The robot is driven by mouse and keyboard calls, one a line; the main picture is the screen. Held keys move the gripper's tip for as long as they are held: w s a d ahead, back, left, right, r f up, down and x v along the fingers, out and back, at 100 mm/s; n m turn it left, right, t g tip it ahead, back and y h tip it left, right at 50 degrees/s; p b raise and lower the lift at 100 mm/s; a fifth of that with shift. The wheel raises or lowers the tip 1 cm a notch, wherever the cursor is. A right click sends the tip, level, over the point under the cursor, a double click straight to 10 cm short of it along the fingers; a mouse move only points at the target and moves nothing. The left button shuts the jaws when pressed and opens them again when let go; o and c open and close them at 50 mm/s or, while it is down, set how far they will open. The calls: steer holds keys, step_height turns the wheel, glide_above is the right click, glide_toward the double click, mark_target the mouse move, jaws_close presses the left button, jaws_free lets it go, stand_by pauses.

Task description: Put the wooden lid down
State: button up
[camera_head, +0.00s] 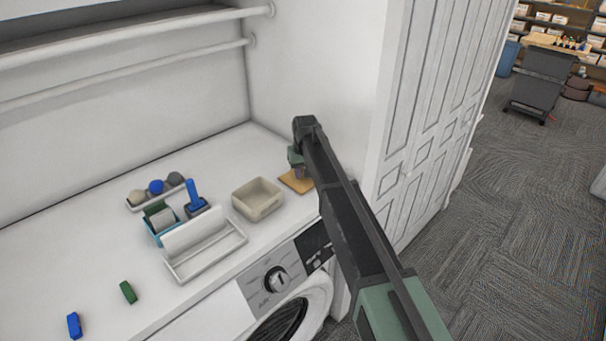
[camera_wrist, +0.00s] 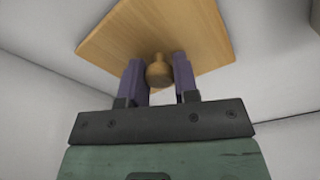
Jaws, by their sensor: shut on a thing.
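The wooden lid (camera_head: 292,183) is a flat, light-brown square panel at the right end of the white countertop, just right of a beige open box. In the wrist view the lid (camera_wrist: 205,35) shows a round wooden knob (camera_wrist: 159,72) between my two purple fingers. My gripper (camera_wrist: 159,80) is shut on this knob; in the head view my gripper (camera_head: 300,172) is partly hidden behind my arm. The lid looks roughly level and close to the countertop. I cannot tell whether it touches it.
The beige box (camera_head: 258,203) is open and stands left of the lid. Further left are a white rack (camera_head: 205,250), a blue-handled brush (camera_head: 193,195) and a tray with several balls (camera_head: 160,192). Green (camera_head: 128,292) and blue (camera_head: 74,325) blocks lie front left. A wall and cabinet bound the right.

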mark_target(305, 180)
steer(key=shift+f, duration=0.25)
steer(key=o, duration=0.9)
steer(key=shift+r, duration=0.1)
steer(key=r+p, duration=0.4)
steer(key=s+r+p, duration=0.1)
steer(key=r+p, duration=0.7)
steer(key=shift+s+d+r, duration=0.2)
steer(key=shift+s+d, duration=0.05)
steer(key=shift+d, duration=0.05)
steer(key=s+d+m, duration=0.1)
steer(key=s+d, duration=0.7)
steer(key=s, duration=0.4)
steer(key=s+d+m+g, duration=0.1)
steer(key=s+d+m, duration=0.1)
steer(key=s+d, duration=0.7)
steer(key=s+d+m, duration=0.1)
steer(key=s+d, duration=0.5)
steer(key=s, duration=0.8)
steer(key=shift+h, duration=0.3)
step_height(305, 180, down, 13)
steer(key=b, duration=1.2)
steer(key=shift+w+f+b, duration=0.1)
steer(key=shift+w+b, duration=0.05)
steer(key=shift+b, duration=0.25)
